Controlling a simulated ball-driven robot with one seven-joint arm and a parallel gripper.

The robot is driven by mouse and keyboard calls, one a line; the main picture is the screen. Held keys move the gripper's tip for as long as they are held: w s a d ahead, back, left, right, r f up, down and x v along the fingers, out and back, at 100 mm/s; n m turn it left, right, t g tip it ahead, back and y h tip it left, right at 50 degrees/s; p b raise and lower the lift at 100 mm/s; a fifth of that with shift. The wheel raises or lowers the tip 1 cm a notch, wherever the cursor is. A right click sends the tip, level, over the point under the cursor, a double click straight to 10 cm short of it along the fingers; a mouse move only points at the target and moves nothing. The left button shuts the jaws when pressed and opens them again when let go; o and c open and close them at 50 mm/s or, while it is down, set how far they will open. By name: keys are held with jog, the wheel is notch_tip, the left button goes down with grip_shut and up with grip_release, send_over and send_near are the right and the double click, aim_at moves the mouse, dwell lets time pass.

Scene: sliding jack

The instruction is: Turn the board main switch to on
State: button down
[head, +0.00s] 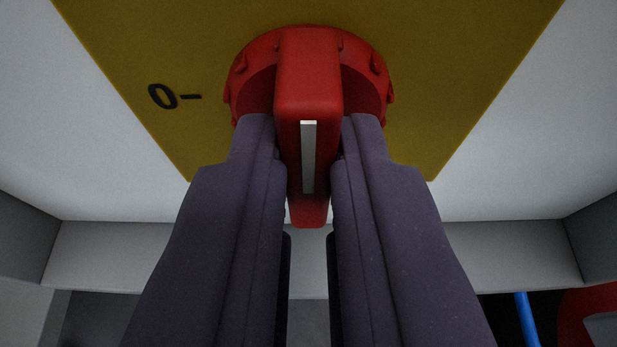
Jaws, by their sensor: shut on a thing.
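The board main switch is a red rotary knob (308,75) with a raised bar grip and a white line on its end. It sits on a yellow plate (440,90). The bar and its white line run up and down in the picture. A black "0–" mark (174,97) is on the plate left of the knob; no on mark shows. My gripper (308,150) comes from below, with one dark finger on each side of the bar, shut on it. The fingers hide the lower part of the knob's round base.
The yellow plate is on a light grey panel (110,185) with a grey ledge (500,255) below it. At the lower right are a blue rod-like piece (526,320) and a red curved piece (585,310), both cut off by the frame.

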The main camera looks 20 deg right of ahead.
jog(key=shift+f, duration=0.15)
jog(key=c, duration=1.1)
grip_release()
jog(key=shift+c, duration=0.2)
jog(key=shift+s, duration=0.1)
jog(key=shift+s+a+r, duration=0.2)
jog(key=shift+s+r, duration=0.1)
jog(key=p+v, duration=0.2)
jog(key=v, duration=0.4)
jog(key=shift+s+p, duration=0.4)
jog(key=shift+r, duration=0.2)
